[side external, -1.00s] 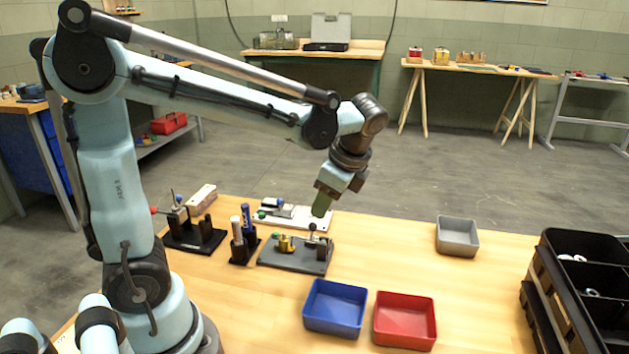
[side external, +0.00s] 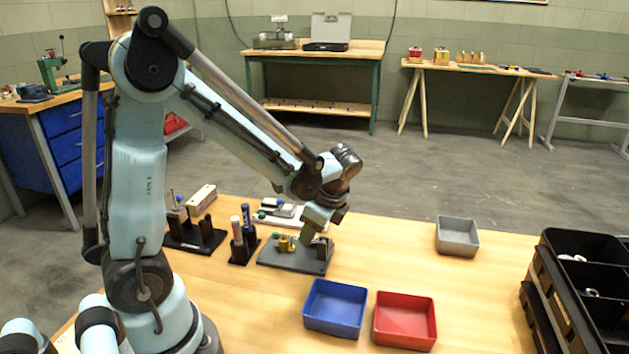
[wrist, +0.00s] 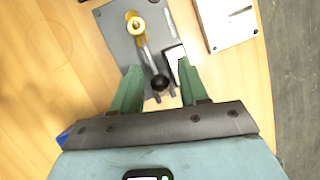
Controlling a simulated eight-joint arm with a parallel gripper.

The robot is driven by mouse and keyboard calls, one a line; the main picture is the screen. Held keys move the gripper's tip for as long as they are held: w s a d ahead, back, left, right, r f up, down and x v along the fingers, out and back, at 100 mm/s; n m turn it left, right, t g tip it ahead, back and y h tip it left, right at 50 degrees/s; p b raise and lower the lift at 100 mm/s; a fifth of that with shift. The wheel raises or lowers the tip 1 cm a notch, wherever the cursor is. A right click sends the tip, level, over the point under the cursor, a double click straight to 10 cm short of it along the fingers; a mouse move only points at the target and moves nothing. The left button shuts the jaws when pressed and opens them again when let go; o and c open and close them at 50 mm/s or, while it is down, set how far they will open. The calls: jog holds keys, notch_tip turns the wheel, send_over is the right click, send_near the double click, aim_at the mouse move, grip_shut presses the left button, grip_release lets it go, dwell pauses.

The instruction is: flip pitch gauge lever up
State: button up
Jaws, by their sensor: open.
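A dark grey plate (side external: 285,262) on the wooden table carries a brass fitting (side external: 285,244) and a lever. In the wrist view the lever (wrist: 149,58) is a metal rod running from beside the brass fitting (wrist: 135,24) to a black ball knob (wrist: 160,82). My gripper (side external: 306,238) is low over the plate. In the wrist view its green fingers (wrist: 160,88) are open, with the black knob between them and a gap to each side. In the side view the gripper hides the lever. No gauge face shows clearly.
A black stand with upright markers (side external: 243,242) and another dark fixture (side external: 194,236) stand left of the plate. A white plate (side external: 290,216) lies behind it.

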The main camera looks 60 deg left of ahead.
grip_shut()
dwell(0.3)
jog(key=shift+w+d+r+m+g+y, duration=0.15)
jog(key=shift+w+d+g+y, duration=0.2)
jog(key=shift+g+y, duration=0.45)
jog(key=shift+w+d+r+m+g+y, duration=0.15)
jog(key=shift+w+d+g+y, duration=0.15)
jog(key=shift+g+y, duration=0.5)
